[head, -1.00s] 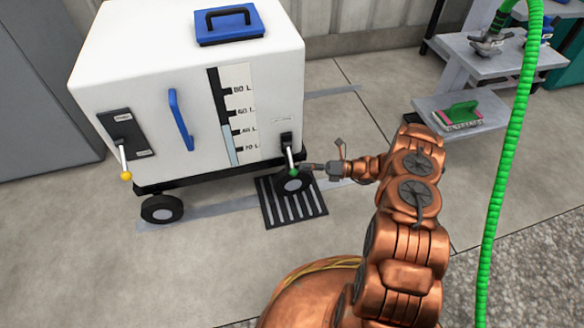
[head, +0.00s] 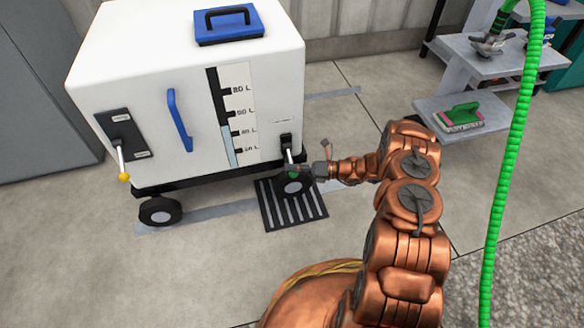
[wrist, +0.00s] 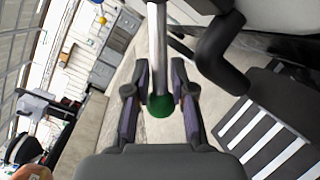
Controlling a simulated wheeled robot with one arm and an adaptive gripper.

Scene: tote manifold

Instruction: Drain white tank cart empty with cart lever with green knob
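The white tank cart (head: 205,75) stands at the left on black wheels. Its level gauge (head: 232,120) shows a pale blue strip reaching a little above the second-lowest mark. The lever with the green knob (head: 292,174) hangs down at the cart's lower right front. My gripper (head: 302,171) is at this knob. In the wrist view the green knob (wrist: 160,105) lies between my two fingers (wrist: 160,95), with narrow gaps seeming to remain at both sides. The fingers look open; contact is not clear. A second lever with a yellow knob (head: 124,177) hangs at the cart's left.
A black floor grate (head: 290,210) lies under the cart's right front wheel. A blue handle (head: 180,120) is on the front, and a blue lid (head: 229,27) on top. A green hose (head: 508,165) hangs at right, before grey shelves (head: 470,100). Floor in front is clear.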

